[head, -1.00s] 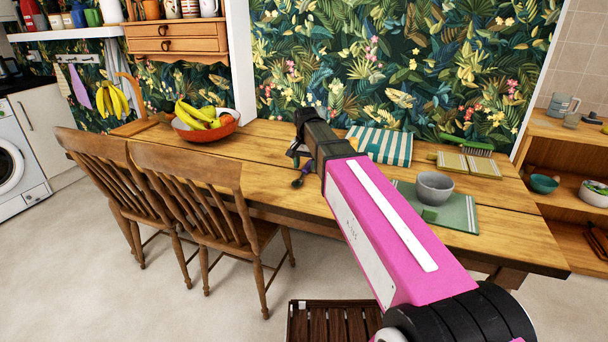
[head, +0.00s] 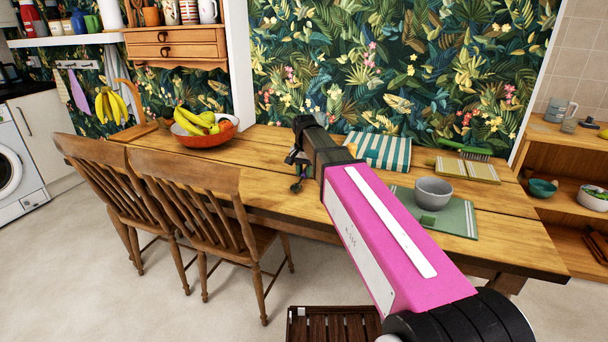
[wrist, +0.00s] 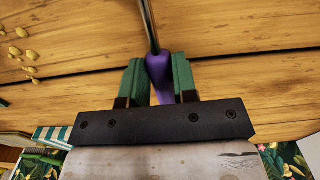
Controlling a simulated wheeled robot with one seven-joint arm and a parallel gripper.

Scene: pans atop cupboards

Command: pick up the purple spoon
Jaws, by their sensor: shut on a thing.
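The purple spoon (wrist: 160,66) shows in the wrist view, its purple handle between the two green fingers of my gripper (wrist: 159,82). Its thin metal shaft (wrist: 148,22) runs up out of the top of that view, so the far end is cut off. My gripper is shut on the purple handle. The spoon is too small and dark to make out clearly there.
A red fruit bowl (head: 222,134) stands at the table's left. A striped cloth (head: 385,151), a grey bowl (head: 433,191) on a green mat (head: 462,218) and a green brush (head: 465,149) lie to the right. Two chairs (head: 190,180) stand at the near left.

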